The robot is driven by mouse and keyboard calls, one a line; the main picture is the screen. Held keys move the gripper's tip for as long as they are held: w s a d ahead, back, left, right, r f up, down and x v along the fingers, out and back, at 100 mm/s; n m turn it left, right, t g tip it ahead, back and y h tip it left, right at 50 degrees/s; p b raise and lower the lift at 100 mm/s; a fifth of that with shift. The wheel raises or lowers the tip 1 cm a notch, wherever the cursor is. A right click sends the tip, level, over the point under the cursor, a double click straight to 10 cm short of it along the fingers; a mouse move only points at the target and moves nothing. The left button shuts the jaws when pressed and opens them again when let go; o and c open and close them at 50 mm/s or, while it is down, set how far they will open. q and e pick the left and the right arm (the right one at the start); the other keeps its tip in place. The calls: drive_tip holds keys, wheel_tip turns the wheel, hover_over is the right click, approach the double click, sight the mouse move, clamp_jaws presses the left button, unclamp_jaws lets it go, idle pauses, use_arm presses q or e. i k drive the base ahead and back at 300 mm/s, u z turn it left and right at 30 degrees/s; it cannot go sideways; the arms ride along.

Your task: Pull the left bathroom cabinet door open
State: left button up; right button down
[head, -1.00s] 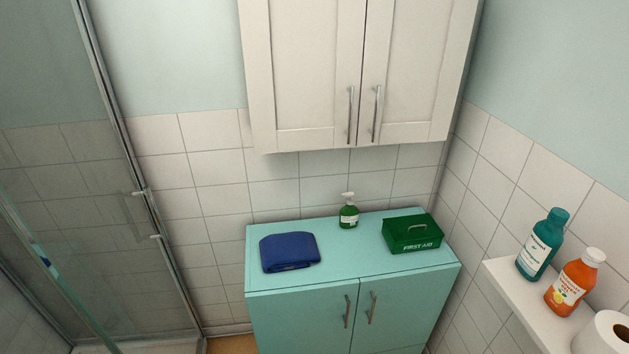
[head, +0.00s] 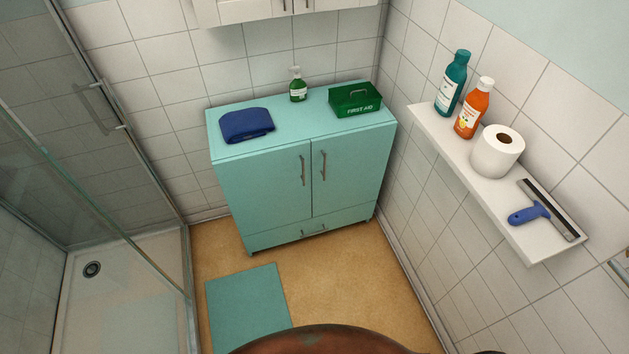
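The teal cabinet (head: 225,200) stands on the floor against the tiled wall. Its left door (head: 265,195) is shut, with a vertical bar handle (head: 303,170) near its right edge. The right door (head: 350,170) is also shut, with its own handle (head: 323,165). A white wall cabinet (head: 250,10) hangs above, with only its bottom part in view; its two doors look shut there. Neither of my grippers is in view.
A blue folded towel (head: 246,125), a green soap bottle (head: 298,86) and a green first aid box (head: 355,101) are on the cabinet top. A white shelf (head: 520,232) juts out at right. A glass shower (head: 110,150) stands left. A teal mat (head: 248,305) lies on the floor.

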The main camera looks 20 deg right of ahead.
sight(269, 187)
drive_tip(key=z, duration=0.35)
drive_tip(key=i, duration=1.05)
drive_tip(key=u, duration=0.35)
